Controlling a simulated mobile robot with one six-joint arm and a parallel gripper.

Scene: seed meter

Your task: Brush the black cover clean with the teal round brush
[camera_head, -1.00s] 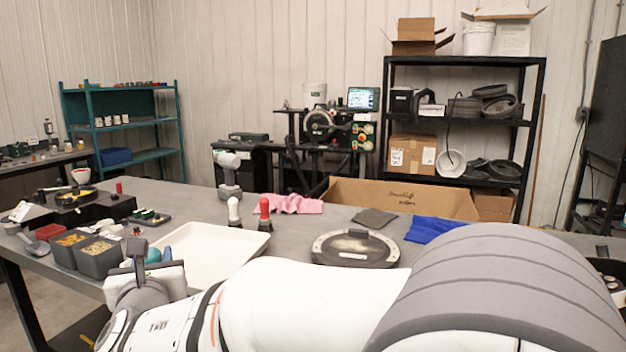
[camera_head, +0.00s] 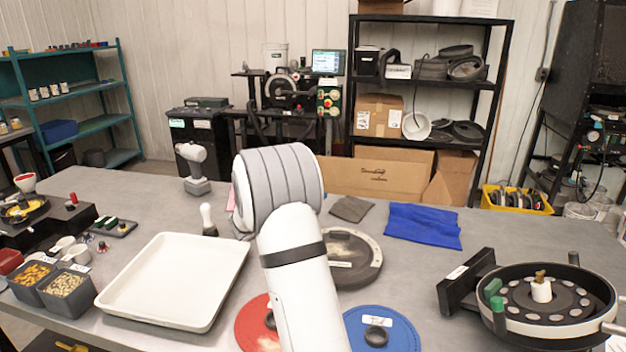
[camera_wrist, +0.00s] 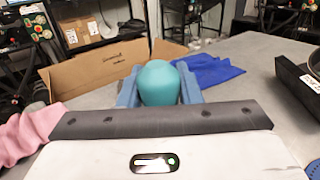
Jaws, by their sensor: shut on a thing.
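My gripper (camera_wrist: 160,70) shows in the wrist view, its two blue fingers shut on the teal round brush (camera_wrist: 160,84). The brush's rounded teal end faces the camera; its bristles are hidden. In the head view my arm hides the gripper and brush. The black cover (camera_head: 372,274) is a round, dark disc lying on the grey table, partly behind my arm. A pale dusty patch shows on its upper face. I cannot tell how far the brush is from the cover.
A bare white tray (camera_head: 130,306) lies left of my arm. A red disc (camera_head: 247,328) and a blue disc (camera_head: 400,330) lie in front. A blue cloth (camera_head: 424,226) and grey cloth (camera_head: 351,208) lie behind. The seed meter housing (camera_head: 500,318) stands right.

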